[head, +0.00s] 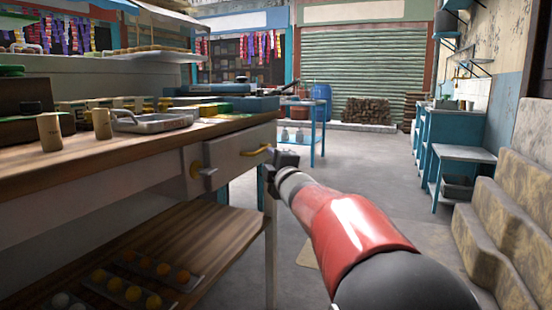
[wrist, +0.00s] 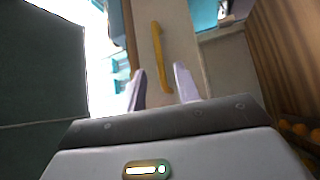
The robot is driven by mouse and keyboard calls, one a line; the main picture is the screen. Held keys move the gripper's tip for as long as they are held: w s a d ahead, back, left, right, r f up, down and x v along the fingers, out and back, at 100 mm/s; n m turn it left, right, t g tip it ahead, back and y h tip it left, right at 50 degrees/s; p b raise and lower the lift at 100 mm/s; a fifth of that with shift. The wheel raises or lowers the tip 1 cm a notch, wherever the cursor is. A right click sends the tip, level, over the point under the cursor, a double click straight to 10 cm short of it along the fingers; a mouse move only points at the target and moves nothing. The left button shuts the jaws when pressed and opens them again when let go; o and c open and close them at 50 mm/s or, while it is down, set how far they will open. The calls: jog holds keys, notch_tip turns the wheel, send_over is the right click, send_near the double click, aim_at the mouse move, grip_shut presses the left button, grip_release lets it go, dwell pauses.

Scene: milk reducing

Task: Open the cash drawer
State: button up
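The cash drawer (head: 232,163) is a pale drawer front at the right end of the wooden counter, and it looks closed. Its yellow bar handle (head: 258,152) is on that front. In the wrist view the handle (wrist: 157,45) runs lengthwise, its near end between the two pale fingers. My gripper (head: 276,157) is just right of the handle in the head view. In the wrist view my gripper (wrist: 159,70) is open, a finger on each side of the handle with gaps showing. I cannot tell whether either finger touches it.
The counter (head: 120,165) carries cups (head: 50,131) and a metal tray (head: 150,121). A lower shelf (head: 190,240) holds trays of round yellow and white items. A blue table (head: 303,117) stands behind. The floor beyond is clear; stone-like steps (head: 500,220) stand at the right.

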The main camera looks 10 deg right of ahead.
aim_at(261, 151)
jog(key=w, duration=0.2)
jog(key=w+a+p, duration=0.1)
jog(key=w, duration=0.2)
jog(key=w+r, duration=0.1)
jog(key=w, duration=0.1)
jog(key=shift+w+a+p, duration=0.15)
jog(key=shift+w+p, duration=0.2)
jog(key=shift+p, duration=0.05)
grip_shut()
